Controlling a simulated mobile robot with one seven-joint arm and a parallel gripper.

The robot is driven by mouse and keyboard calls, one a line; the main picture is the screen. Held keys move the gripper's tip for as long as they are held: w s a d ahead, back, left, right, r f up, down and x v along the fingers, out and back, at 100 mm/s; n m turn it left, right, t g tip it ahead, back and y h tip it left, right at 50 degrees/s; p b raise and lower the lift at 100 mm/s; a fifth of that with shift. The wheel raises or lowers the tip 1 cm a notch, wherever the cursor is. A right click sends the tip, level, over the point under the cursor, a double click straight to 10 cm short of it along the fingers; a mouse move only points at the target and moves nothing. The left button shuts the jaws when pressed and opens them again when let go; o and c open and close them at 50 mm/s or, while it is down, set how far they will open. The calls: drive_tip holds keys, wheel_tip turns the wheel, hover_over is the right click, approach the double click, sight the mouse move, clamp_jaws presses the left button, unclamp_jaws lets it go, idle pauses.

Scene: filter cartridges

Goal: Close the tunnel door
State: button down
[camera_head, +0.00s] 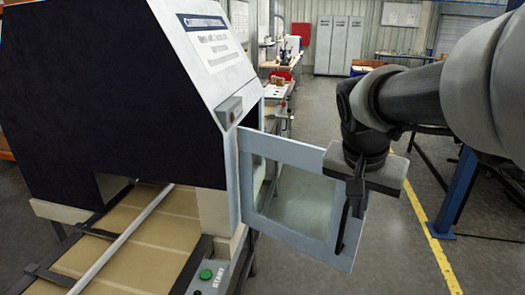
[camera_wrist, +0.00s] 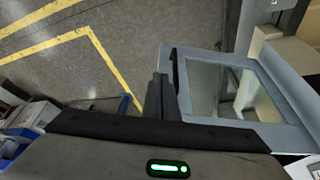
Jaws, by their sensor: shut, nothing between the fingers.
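The tunnel door (camera_head: 289,236) is a pale blue-grey frame with a clear pane. It stands open, swung out to the right from the tunnel housing (camera_head: 232,180). It also fills the right of the wrist view (camera_wrist: 205,62). A dark upright handle (camera_head: 342,228) is on its free edge, and shows in the wrist view (camera_wrist: 175,68). My gripper (camera_head: 356,200) points down at the free edge, its fingers shut and empty. In the wrist view the fingers (camera_wrist: 157,88) are just left of the handle. I cannot tell whether they touch the door.
A conveyor (camera_head: 150,235) runs into the tunnel at the left. A box with a green START button (camera_head: 206,274) sits beside it, below the hinge side. Open floor lies right of the door, with a yellow line (camera_head: 432,240) and a blue post (camera_head: 458,190). Boxes (camera_wrist: 35,115) show lower left in the wrist view.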

drive_tip(key=w+d+f, duration=0.4)
drive_tip(key=w+f, duration=0.1)
drive_tip(key=f, duration=0.2)
drive_tip(key=shift+w+d+f, duration=0.25)
drive_tip(key=shift+f, duration=0.15)
